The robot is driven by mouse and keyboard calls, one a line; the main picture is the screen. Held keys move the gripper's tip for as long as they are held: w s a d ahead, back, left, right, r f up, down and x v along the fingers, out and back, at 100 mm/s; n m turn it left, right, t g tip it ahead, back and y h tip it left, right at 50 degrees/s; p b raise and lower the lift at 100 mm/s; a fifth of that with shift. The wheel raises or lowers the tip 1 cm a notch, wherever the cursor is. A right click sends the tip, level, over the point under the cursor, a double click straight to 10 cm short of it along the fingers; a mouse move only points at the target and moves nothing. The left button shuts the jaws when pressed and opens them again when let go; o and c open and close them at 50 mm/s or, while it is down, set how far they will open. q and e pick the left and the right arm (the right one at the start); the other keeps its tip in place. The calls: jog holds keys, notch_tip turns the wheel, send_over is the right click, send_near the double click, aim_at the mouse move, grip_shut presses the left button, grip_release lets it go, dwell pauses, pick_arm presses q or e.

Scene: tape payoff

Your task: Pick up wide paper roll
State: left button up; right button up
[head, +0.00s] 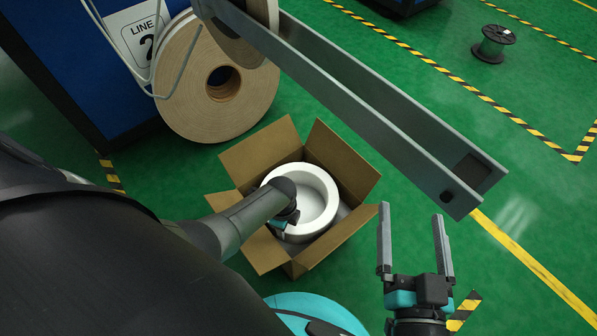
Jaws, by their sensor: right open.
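A wide white roll (325,190) with a large hollow centre lies in an open cardboard box (247,160) on the floor. My left arm comes in from the left over the box. Its gripper (286,222) is at the roll's left side, mostly hidden by my own wrist, so its fingers and any contact do not show. My right gripper (411,212) is open and empty, right of the box, with its two fingers spread apart. A large beige roll (190,105) with a brown core stands behind the box at the blue machine.
A long grey metal channel (370,120) runs diagonally above the box and right gripper. A blue machine (60,50) with a line sign stands at upper left. A dark spool (492,45) sits far right. Green floor (540,200) is clear at right.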

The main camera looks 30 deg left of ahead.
pick_arm(q)
grip_shut()
dwell(1.1)
jog(key=shift+w, duration=0.15)
